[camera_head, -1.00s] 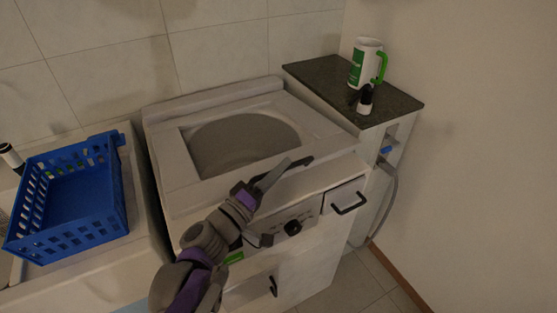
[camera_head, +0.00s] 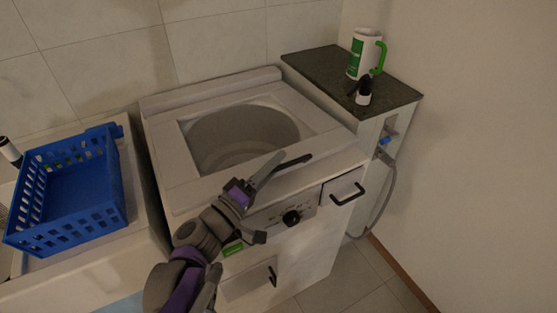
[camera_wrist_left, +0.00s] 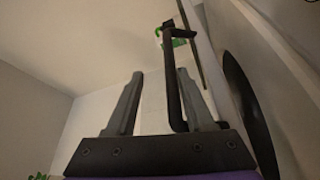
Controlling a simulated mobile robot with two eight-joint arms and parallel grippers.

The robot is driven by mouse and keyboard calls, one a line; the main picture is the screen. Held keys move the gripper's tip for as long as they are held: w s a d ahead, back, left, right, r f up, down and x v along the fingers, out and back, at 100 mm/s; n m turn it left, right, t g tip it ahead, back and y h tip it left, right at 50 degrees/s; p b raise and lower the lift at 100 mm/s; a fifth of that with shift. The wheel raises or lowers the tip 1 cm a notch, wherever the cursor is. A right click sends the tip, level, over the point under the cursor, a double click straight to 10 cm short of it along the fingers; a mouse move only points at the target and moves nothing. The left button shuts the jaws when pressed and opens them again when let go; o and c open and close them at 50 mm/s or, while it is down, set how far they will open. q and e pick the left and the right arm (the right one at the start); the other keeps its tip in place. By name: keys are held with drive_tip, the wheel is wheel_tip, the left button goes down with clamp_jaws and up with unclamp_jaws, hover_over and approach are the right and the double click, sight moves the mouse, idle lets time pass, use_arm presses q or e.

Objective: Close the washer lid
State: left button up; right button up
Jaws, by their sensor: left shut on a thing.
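The white washer (camera_head: 172,192) stands in the middle of the head view, with a round grey drum opening (camera_head: 240,135) inside a square frame on its top. I cannot make out a separate raised lid. My left gripper (camera_head: 280,165) is over the washer's front top edge. In the left wrist view it (camera_wrist_left: 160,75) is shut on a thin black bar-shaped handle (camera_wrist_left: 171,80), which runs between its two fingers. The handle also shows beside the fingertips in the head view (camera_head: 300,160). My right gripper is not in view.
A blue basket (camera_head: 75,195) stands on the white counter at left. A dark-topped cabinet (camera_head: 320,70) at right bears a white mug with a green handle (camera_head: 361,55) and a small black-and-white bottle (camera_head: 363,95). A knob (camera_head: 292,217) and a drawer handle (camera_head: 346,195) are on the front.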

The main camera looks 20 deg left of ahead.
use_arm(q)
drive_tip(key=p+v, duration=0.1)
drive_tip(key=v, duration=0.8)
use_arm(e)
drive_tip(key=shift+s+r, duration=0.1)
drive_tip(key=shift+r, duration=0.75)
use_arm(q)
drive_tip(key=shift+s, duration=0.1)
drive_tip(key=s+d+f+m+g+h, duration=0.1)
drive_tip(key=s+d+f+m+g, duration=0.35)
drive_tip(key=d+f+g, duration=0.55)
drive_tip(key=s+a+f+m+g+y, duration=0.4)
drive_tip(key=s+a+f+m+y, duration=0.25)
drive_tip(key=f, duration=0.25)
wheel_tip(320, 180, up, 15)
drive_tip(key=w+p, duration=0.1)
drive_tip(key=p, duration=1.2)
drive_tip(key=shift+w+f+t+y, duration=0.25)
drive_tip(key=shift+w+t+y, duration=0.15)
drive_tip(key=shift+y, duration=0.05)
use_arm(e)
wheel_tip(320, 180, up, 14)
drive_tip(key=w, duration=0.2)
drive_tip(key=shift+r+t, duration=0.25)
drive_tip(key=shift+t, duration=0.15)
